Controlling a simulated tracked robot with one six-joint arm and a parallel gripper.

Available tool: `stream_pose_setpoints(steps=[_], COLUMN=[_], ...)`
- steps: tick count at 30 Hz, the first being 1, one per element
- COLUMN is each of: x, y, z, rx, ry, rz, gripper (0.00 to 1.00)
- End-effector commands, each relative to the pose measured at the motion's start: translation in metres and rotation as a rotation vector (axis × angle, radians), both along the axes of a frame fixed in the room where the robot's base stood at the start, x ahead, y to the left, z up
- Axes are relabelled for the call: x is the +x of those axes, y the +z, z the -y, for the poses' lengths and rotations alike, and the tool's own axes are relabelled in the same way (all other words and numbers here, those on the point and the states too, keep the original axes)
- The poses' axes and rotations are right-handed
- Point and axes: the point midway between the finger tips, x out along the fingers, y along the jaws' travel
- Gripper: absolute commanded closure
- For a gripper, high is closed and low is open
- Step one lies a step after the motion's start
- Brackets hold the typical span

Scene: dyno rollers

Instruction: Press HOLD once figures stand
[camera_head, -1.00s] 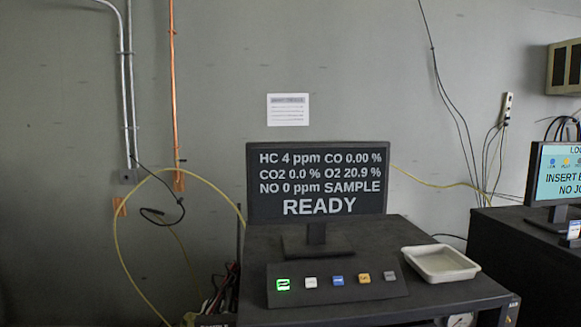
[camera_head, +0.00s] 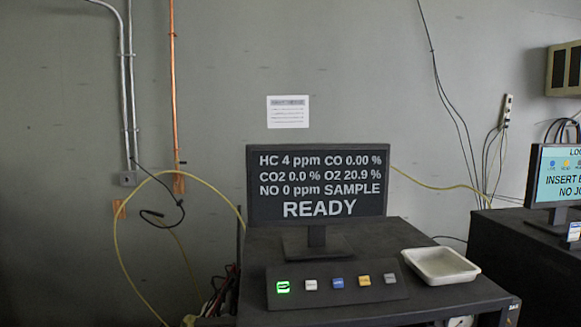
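A dark monitor (camera_head: 317,222) stands on a black cart top (camera_head: 430,300). It reads HC 4 ppm, CO 0.00 %, CO2 0.0 %, O2 20.9 %, NO 0 ppm, SAMPLE and READY. A button panel (camera_head: 350,299) lies in front of it. Its buttons, left to right, are a lit green one (camera_head: 283,287), a white one (camera_head: 311,285), a blue one (camera_head: 337,282), a yellow one (camera_head: 363,280) and a grey one (camera_head: 389,278). Their labels are too small to read, so I cannot tell which is HOLD. My gripper is not in view.
A white tray (camera_head: 440,277) sits on the cart, right of the panel. A second screen (camera_head: 558,185) stands on a dark cabinet at right. A yellow hose (camera_head: 118,250) and cables hang at left. A paper notice (camera_head: 288,111) is on the wall.

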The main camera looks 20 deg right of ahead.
Motion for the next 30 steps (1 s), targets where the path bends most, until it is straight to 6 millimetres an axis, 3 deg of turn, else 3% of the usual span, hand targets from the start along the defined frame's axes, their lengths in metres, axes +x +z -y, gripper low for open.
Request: stream_pose_setpoints(steps=[12, 30], x=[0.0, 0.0], y=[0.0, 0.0], z=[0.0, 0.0], rx=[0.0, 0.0], ry=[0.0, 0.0], rz=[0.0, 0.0], gripper=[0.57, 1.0])
